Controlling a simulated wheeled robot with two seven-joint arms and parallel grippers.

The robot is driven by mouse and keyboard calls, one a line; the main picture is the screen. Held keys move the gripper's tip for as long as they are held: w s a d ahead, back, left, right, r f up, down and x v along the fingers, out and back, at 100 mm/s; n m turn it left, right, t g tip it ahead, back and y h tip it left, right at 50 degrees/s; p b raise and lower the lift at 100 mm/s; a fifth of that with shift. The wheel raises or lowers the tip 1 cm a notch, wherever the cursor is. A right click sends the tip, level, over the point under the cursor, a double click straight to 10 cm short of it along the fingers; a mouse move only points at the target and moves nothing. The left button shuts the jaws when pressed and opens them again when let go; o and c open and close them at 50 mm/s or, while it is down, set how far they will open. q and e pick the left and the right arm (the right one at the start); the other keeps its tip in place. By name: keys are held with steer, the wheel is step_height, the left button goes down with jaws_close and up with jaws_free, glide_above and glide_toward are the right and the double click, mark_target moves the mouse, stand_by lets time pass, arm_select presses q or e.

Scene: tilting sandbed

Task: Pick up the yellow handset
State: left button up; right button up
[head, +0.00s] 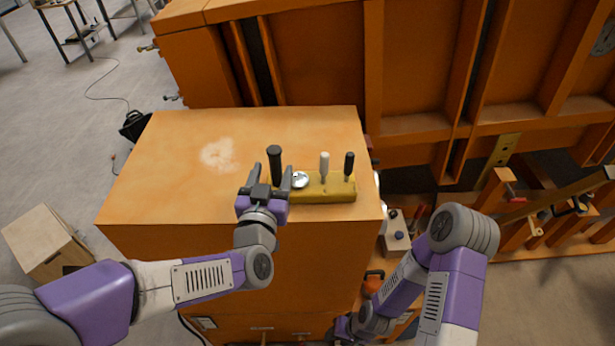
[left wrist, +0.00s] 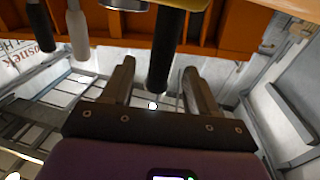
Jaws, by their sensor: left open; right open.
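The yellow handset (head: 330,191) is a long yellow box lying on top of an orange cabinet. A thick black handle (head: 275,165) stands at its left end, with a silver knob, a white lever and a black lever to the right. My left gripper (head: 272,175) is open at the left end, its fingers pointing at the black handle. In the left wrist view the black handle (left wrist: 165,50) hangs between the two open fingers, with no clear contact. My right gripper (head: 346,326) is low at the bottom edge, beside the cabinet; its fingers are hard to make out.
The orange cabinet top (head: 160,180) is clear left of the handset, apart from a pale worn patch. A large orange ribbed structure (head: 415,60) stands behind. A small wooden box (head: 45,240) is on the floor at left.

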mark_target(277, 154)
arm_select(q)
steer(key=shift+w+d+r+p, duration=0.15)
steer(key=shift+w+p, duration=0.1)
steer(key=shift+w, duration=0.75)
steer(key=shift+w+d+r+p, duration=0.15)
steer(key=shift+w+p, duration=0.1)
steer(key=shift+w, duration=0.7)
steer(key=shift+w+d+p, duration=0.15)
steer(key=shift+w+p, duration=0.1)
steer(key=shift+w, duration=0.75)
jaws_close()
steer(key=shift+r, duration=0.1)
